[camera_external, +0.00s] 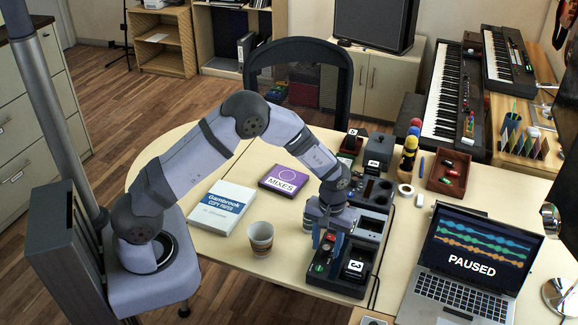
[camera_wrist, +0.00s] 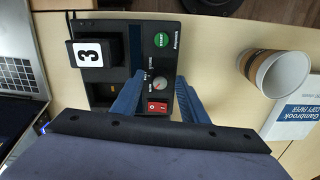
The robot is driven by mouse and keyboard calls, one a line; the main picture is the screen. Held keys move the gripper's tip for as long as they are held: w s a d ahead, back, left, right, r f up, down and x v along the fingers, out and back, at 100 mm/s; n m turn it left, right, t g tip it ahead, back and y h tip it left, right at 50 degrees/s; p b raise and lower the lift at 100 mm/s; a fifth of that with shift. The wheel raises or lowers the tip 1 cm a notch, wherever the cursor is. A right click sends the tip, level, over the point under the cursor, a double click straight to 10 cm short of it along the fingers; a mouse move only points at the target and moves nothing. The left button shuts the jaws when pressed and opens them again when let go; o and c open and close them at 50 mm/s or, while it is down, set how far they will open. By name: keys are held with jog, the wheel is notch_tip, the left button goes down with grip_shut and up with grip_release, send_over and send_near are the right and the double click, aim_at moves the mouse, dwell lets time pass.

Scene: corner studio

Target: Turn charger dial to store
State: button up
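The black charger (camera_wrist: 103,20) lies flat on the table; in the external view it (camera_external: 345,289) is at the front right of the table, below my gripper. Its small grey dial (camera_wrist: 159,84) sits between a green START button (camera_wrist: 161,40) and a red rocker switch (camera_wrist: 158,107). Small labels ring the dial, too small to read surely, so I cannot tell its setting. My gripper (camera_wrist: 160,78) is open and points down, one blue finger on either side of the dial. I cannot tell whether either finger touches it. In the external view my gripper (camera_external: 328,243) hides the dial.
A block marked 3 (camera_wrist: 88,53) sits on the charger beside the controls. A paper cup (camera_wrist: 260,70) and a copy-paper pack (camera_external: 223,209) stand left in the external view. A laptop (camera_external: 467,262) showing PAUSED is at right. More black docks (camera_external: 370,193) stand behind.

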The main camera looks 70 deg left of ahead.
jog(key=shift+f, duration=0.25)
grip_shut()
